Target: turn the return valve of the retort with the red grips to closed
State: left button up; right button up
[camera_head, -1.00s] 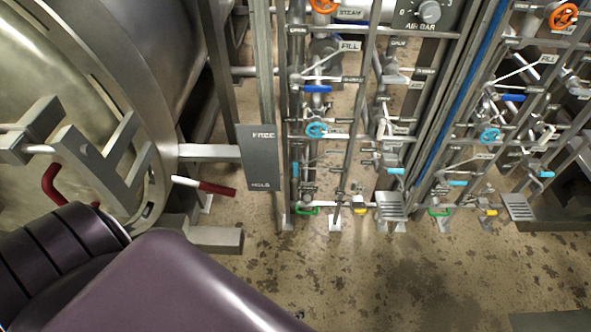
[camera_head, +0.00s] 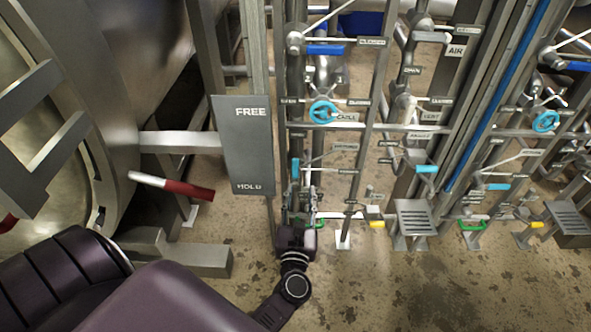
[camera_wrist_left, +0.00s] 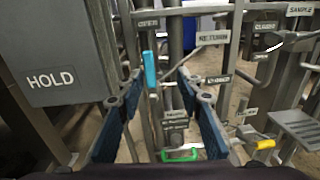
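The retort (camera_head: 88,100) with a red grip (camera_head: 188,188) stands at the left in the head view. Beside it is a valve rack. The return valve's light-blue lever (camera_head: 295,169) stands roughly upright; it also shows in the left wrist view (camera_wrist_left: 149,69), near the RETURN label (camera_wrist_left: 213,37). An OPEN label and a CLOSED label are around it. My left gripper (camera_head: 300,198) is low at the rack, just below the lever. In the left wrist view its two blue-padded fingers (camera_wrist_left: 160,85) are apart, with the lever beyond them, not visibly touched. My right gripper is out of view.
A grey FREE/HOLD plate (camera_head: 243,145) stands close left of the lever. A light-blue handwheel (camera_head: 323,111) is above, and a green handle (camera_wrist_left: 180,155) and yellow handle (camera_wrist_left: 265,144) are below. Rack posts and pipes crowd around. A similar rack is at right; floor in front is open.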

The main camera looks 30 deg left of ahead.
aim_at(295, 166)
pick_arm(q)
jog(key=shift+n+g+y, duration=0.3)
jog(key=shift+n+y, duration=0.1)
jog(key=shift+n, duration=0.1)
jog(key=x, duration=0.4)
jog(key=a+x, duration=0.1)
jog(key=x, duration=0.3)
jog(key=s+x, duration=0.1)
jog(key=x, duration=0.3)
jog(key=shift+w+a, duration=0.1)
jog(key=shift+a, duration=0.15)
jog(key=shift+c, duration=0.2)
grip_shut()
